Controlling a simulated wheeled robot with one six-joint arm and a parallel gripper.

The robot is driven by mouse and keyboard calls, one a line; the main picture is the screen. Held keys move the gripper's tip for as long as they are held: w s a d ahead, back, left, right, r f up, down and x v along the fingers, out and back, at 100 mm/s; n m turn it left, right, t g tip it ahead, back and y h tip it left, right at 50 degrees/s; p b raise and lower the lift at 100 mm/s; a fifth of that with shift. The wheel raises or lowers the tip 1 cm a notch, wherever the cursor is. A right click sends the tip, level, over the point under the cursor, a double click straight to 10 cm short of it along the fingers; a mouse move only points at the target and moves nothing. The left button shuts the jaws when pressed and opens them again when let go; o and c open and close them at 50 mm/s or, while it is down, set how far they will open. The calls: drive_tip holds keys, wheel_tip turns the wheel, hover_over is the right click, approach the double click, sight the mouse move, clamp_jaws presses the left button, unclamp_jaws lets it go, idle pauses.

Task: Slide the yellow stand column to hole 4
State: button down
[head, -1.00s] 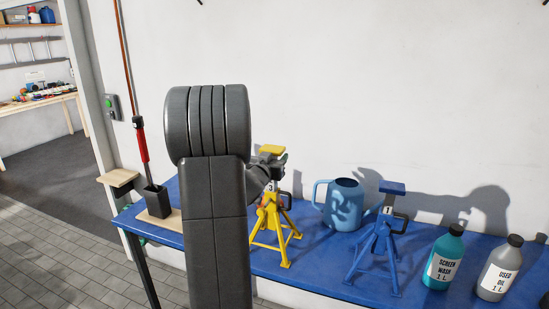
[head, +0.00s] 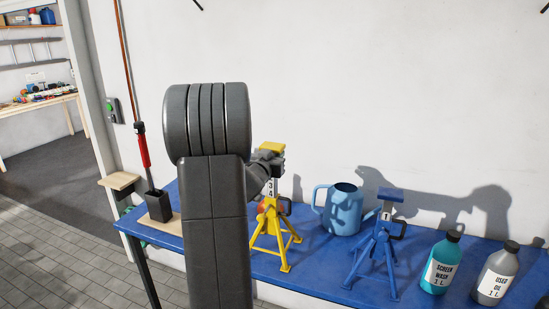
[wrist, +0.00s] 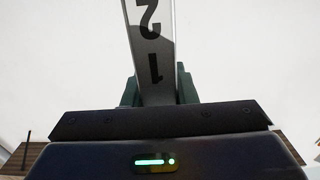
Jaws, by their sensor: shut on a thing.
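The yellow stand (head: 276,240) stands on the blue bench top, its legs spread. Its column rises from the base, with a yellow saddle (head: 271,147) on top and a pale number strip (head: 270,188) that seems to read 3 above 4 just over the base. My gripper (head: 275,160) is shut on the column just below the saddle; my arm hides part of it. In the wrist view the column (wrist: 152,50) runs between the jaws (wrist: 158,90), with 2 and 1 upside down on its strip.
A blue stand (head: 378,245) marked 1, a blue watering can (head: 340,210), a screen wash bottle (head: 440,262) and a used oil bottle (head: 495,275) stand to the right. A black holder (head: 158,205) with a red-handled tool is at the left. The wall is close behind.

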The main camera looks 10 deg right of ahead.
drive_tip(key=c, duration=1.2)
unclamp_jaws()
drive_tip(key=shift+o, duration=0.2)
drive_tip(key=shift+f, duration=0.1)
drive_tip(key=b+v, duration=0.3)
drive_tip(key=v, duration=1)
drive_tip(key=shift+s+a, duration=0.25)
drive_tip(key=shift+s, duration=0.05)
drive_tip(key=shift+w+d, duration=0.1)
drive_tip(key=f+p+x, duration=0.1)
drive_tip(key=p+x, duration=0.1)
drive_tip(key=x, duration=1.1)
drive_tip(key=shift+w+d+f, duration=0.15)
drive_tip(key=shift+w, duration=0.05)
